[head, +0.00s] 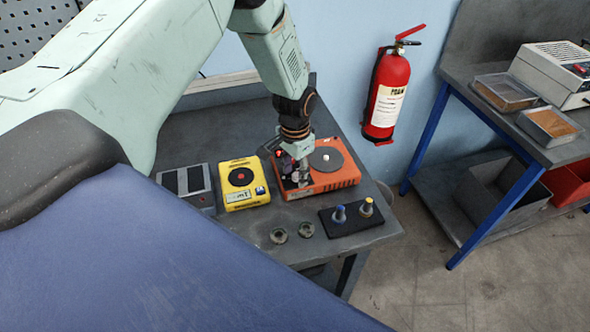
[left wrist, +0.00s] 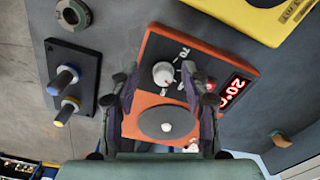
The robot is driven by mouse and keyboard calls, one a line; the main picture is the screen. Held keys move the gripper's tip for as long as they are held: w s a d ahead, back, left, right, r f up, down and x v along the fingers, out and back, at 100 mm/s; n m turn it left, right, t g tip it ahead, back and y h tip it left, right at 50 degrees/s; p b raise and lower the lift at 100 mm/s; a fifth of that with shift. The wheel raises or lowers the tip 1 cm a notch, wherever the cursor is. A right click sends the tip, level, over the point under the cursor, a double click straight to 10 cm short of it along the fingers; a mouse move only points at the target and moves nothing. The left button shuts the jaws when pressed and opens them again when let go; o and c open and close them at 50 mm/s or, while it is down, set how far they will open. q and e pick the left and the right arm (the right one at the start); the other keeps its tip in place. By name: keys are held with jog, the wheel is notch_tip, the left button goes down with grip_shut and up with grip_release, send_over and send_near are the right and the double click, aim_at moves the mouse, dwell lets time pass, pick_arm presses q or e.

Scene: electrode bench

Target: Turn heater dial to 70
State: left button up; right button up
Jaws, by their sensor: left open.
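The orange heater (head: 335,180) stands on the grey bench with a round dark plate (head: 326,159) on top. In the left wrist view the heater (left wrist: 140,127) shows a white dial (left wrist: 163,74), with a 70 mark printed beside it and a lit red display (left wrist: 235,90) reading about 20 degrees. The dial's exact setting is too small to tell. My left gripper (head: 297,181) is over the heater's dial side and hides most of that panel in the head view. In the wrist view the left gripper (left wrist: 160,70) is open, one finger on each side of the dial, contact unclear. My right gripper is not in view.
A yellow device (head: 241,182) and a grey device (head: 187,183) stand left of the heater. In front are a black holder (head: 352,228) with blue and yellow-topped pieces and two small rings (head: 279,235). A red extinguisher (head: 388,92) hangs on the wall.

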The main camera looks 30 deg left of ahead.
pick_arm(q)
jog(key=shift+w+f, duration=0.25)
jog(key=shift+w, duration=0.25)
jog(key=shift+c, duration=1.3)
jog(key=shift+w+a+f, duration=0.1)
jog(key=shift+w+f, duration=0.15)
jog(key=shift+w, duration=0.1)
jog(key=c, duration=0.3)
jog(key=shift+s+r, duration=0.35)
jog(key=shift+s, duration=0.2)
grip_shut()
jog(key=shift+f, duration=0.1)
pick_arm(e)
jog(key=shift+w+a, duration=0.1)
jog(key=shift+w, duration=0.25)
pick_arm(q)
jog(key=shift+w, duration=0.1)
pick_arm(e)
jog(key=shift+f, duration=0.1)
pick_arm(q)
jog(key=shift+f, duration=0.15)
jog(key=shift+o, duration=0.8)
grip_release()
jog(key=o, duration=0.4)
jog(key=shift+w, duration=0.15)
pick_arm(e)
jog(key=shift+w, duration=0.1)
